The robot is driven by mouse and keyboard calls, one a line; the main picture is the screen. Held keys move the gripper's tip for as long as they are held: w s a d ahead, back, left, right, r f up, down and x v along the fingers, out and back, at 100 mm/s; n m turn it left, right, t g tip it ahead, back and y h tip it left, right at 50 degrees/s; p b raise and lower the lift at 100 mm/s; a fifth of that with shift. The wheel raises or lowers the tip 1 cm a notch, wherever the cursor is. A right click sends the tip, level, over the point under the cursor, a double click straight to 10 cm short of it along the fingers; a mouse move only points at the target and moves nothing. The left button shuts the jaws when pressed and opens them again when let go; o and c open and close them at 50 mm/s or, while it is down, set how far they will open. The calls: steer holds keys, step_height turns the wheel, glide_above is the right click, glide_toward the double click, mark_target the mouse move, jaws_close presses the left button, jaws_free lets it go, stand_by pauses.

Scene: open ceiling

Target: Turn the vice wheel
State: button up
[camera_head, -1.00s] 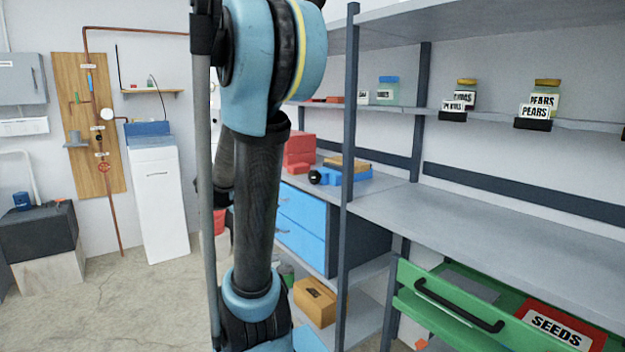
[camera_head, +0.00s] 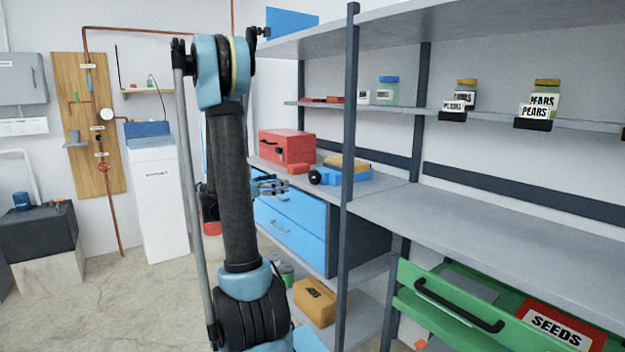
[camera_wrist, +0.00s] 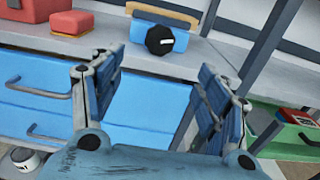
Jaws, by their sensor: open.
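The blue vice (camera_head: 347,175) sits on the grey workbench (camera_head: 395,190), with a wooden-coloured block along its top. Its round black wheel (camera_head: 314,177) faces outward. In the wrist view the wheel (camera_wrist: 160,39) has a white mark and stands in front of the blue vice body (camera_wrist: 138,31). My gripper (camera_head: 272,187) is open in front of the blue drawers, to the left of the wheel in the head view. In the wrist view my gripper's (camera_wrist: 158,82) fingers are spread with nothing between them, and the wheel lies beyond them, apart.
A red toolbox (camera_head: 287,147) and a small red block (camera_head: 299,169) are on the bench left of the vice. Blue drawers (camera_head: 290,222) are below. A green drawer (camera_head: 440,310) juts out at lower right.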

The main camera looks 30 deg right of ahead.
mark_target(312, 176)
steer(key=d, duration=0.5)
steer(key=w+d, duration=0.1)
steer(key=d, duration=1.1)
steer(key=shift+w+d, duration=0.15)
steer(key=shift+d, duration=0.05)
steer(key=c, duration=1)
